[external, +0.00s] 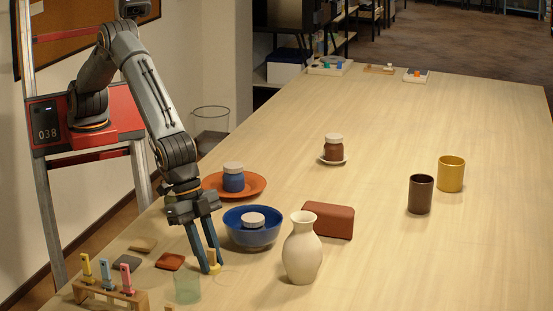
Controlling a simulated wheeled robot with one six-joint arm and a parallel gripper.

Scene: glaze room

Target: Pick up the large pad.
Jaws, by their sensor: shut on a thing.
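Three flat pads lie at the near left of the table: a tan pad (143,245), a grey pad (127,263) and a red-brown pad (170,261). They look close in size, so I cannot tell which is the large one. My gripper (212,262) points down to the right of the red-brown pad, apart from all three. Its blue fingers are shut on a small tan-and-yellow thing (212,257), low at the table. The fingers partly hide this thing, and I cannot tell whether it touches the table.
A blue bowl (237,235) with a pale-lidded item inside and a cream vase (302,255) stand right of my gripper. A clear greenish glass (187,288) and a wooden rack (103,296) with coloured clips are nearby.

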